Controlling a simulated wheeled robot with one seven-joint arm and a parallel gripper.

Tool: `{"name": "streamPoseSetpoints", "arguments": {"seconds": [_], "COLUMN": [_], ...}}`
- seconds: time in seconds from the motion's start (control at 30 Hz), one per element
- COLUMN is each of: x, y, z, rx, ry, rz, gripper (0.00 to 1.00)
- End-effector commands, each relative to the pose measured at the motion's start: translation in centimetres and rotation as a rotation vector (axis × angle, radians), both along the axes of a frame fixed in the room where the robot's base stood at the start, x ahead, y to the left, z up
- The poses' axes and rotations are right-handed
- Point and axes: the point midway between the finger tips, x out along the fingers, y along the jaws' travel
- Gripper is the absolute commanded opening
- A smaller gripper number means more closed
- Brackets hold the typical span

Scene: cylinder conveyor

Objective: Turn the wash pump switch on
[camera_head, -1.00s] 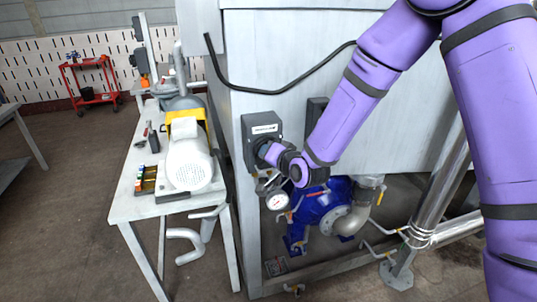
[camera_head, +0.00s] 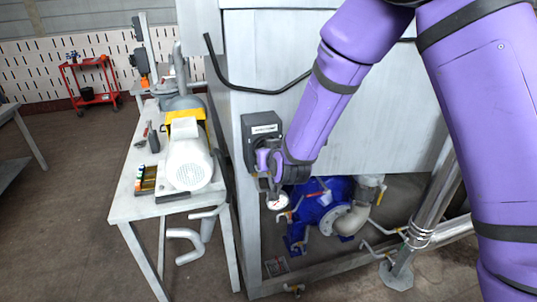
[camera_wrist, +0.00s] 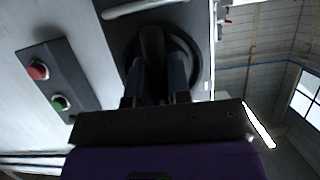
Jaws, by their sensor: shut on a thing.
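The wash pump switch is a dark grey box (camera_head: 262,128) with a pale label, fixed to the front of the light grey cabinet in the head view. In the wrist view its dark plate (camera_wrist: 119,28) fills the top middle, with a round black rotary knob (camera_wrist: 184,50) on it. My gripper (camera_wrist: 162,65) is shut on the knob's raised handle, one finger on each side. In the head view my gripper (camera_head: 264,160) is at the lower part of the box and partly hides it.
A panel with a red button (camera_wrist: 38,70) and a green button (camera_wrist: 60,103) is beside the switch. A pressure gauge (camera_head: 277,202) and a blue pump (camera_head: 322,203) are below. A table with a white motor (camera_head: 188,163) stands to the left.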

Motion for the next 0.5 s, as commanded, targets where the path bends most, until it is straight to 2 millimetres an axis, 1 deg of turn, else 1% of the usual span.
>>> {"name": "streamPoseSetpoints", "arguments": {"seconds": [0.2, 0.5], "x": [-0.04, -0.04], "y": [-0.01, -0.03], "z": [-0.08, -0.09], "rx": [-0.037, -0.044], "ry": [-0.009, -0.011], "rz": [0.001, 0.000], "gripper": [0.00, 0.00]}}
